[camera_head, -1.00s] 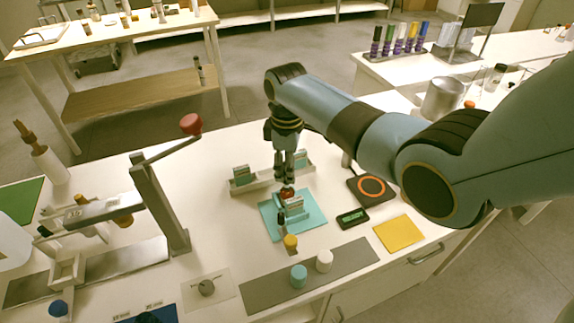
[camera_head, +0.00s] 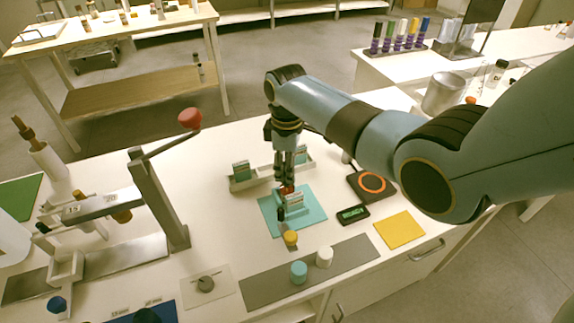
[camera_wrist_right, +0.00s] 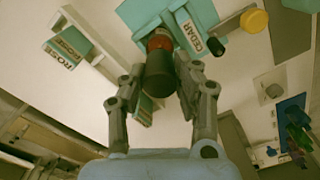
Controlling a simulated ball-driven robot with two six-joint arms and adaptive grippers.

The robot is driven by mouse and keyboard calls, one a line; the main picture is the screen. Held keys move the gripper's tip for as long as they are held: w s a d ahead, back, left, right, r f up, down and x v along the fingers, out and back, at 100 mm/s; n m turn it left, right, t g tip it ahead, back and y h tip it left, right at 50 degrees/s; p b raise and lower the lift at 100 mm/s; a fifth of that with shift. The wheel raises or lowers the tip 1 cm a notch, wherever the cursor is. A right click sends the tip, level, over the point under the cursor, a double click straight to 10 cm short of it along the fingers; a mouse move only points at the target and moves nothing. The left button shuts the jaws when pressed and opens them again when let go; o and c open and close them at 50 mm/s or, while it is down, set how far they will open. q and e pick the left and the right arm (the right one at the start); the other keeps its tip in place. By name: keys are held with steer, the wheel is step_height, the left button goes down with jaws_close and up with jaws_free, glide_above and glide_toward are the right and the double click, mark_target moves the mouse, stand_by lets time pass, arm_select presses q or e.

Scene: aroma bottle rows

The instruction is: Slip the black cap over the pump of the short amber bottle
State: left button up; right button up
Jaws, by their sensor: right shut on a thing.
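My right gripper (camera_head: 285,180) points down over the teal mat (camera_head: 309,217). It is shut on the black cap (camera_wrist_right: 158,74), a dark cylinder between the fingers in the right wrist view. The head view does not show the cap clearly. The short amber bottle (camera_head: 287,190) shows as a small red-orange piece just under the fingertips. In the wrist view the bottle (camera_wrist_right: 159,41) lies just beyond the cap, roughly in line with it. The cap hides its pump, so I cannot tell whether they touch. My left gripper is not in view.
A CEDAR box (camera_wrist_right: 191,35) stands close beside the bottle. A small dark vial (camera_head: 281,214) and a yellow-topped piece (camera_head: 290,238) are near the mat's front. A pale tray (camera_head: 265,175) with boxes is behind. The lever press (camera_head: 157,195) stands left.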

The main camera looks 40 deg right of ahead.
steer(key=shift+f, duration=0.3)
stand_by(0.4)
steer(key=shift+f+b, duration=0.4)
steer(key=shift+f, duration=0.1)
steer(key=shift+f, duration=0.3)
stand_by(0.7)
steer(key=shift+f, duration=0.2)
stand_by(0.6)
steer(key=o, duration=1.2)
steer(key=shift+f, duration=0.1)
